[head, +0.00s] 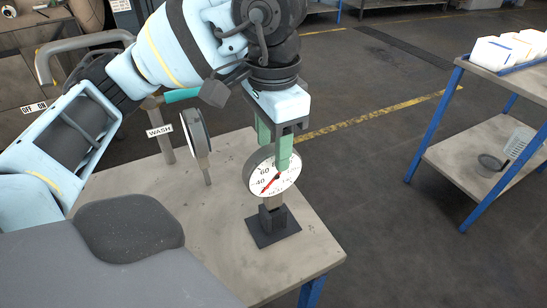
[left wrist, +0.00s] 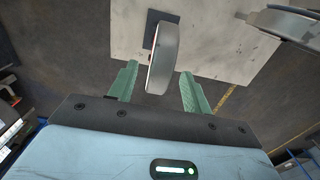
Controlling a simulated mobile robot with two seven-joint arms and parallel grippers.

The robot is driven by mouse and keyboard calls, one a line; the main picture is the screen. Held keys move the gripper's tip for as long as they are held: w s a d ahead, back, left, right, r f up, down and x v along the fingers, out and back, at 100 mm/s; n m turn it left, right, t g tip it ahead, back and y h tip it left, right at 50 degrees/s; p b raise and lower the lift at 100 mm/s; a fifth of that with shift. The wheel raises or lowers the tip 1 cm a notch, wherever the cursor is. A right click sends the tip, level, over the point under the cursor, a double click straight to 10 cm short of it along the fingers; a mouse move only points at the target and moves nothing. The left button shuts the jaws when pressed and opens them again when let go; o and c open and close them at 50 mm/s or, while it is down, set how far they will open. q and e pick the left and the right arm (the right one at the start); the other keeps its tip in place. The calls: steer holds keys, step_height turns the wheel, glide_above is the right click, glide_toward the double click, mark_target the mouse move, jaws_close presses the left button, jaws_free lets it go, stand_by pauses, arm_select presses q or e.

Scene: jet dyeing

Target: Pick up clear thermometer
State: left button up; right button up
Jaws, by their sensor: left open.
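A round dial thermometer (head: 263,182) with a white face, black numbers and a red needle stands upright on a dark square-based stand (head: 273,232) near the table's right corner. My left gripper (head: 273,146) points down at it from above, with its green fingers open. One finger overlaps the upper part of the dial face; the other is partly behind the rim. In the left wrist view the dial thermometer (left wrist: 163,58) shows edge-on between the two spread fingers of my left gripper (left wrist: 158,73), with gaps on both sides. My right gripper is not in view.
A second round dial (head: 198,134) on a post stands on the table (head: 140,195) left of the first, near a WASH sign (head: 159,131). A blue-framed shelf cart (head: 470,150) with white containers (head: 505,52) stands at the right. Open floor lies between table and cart.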

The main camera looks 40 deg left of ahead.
mark_target(273, 190)
arm_select(q)
steer(key=shift+f, duration=1.2)
jaws_close()
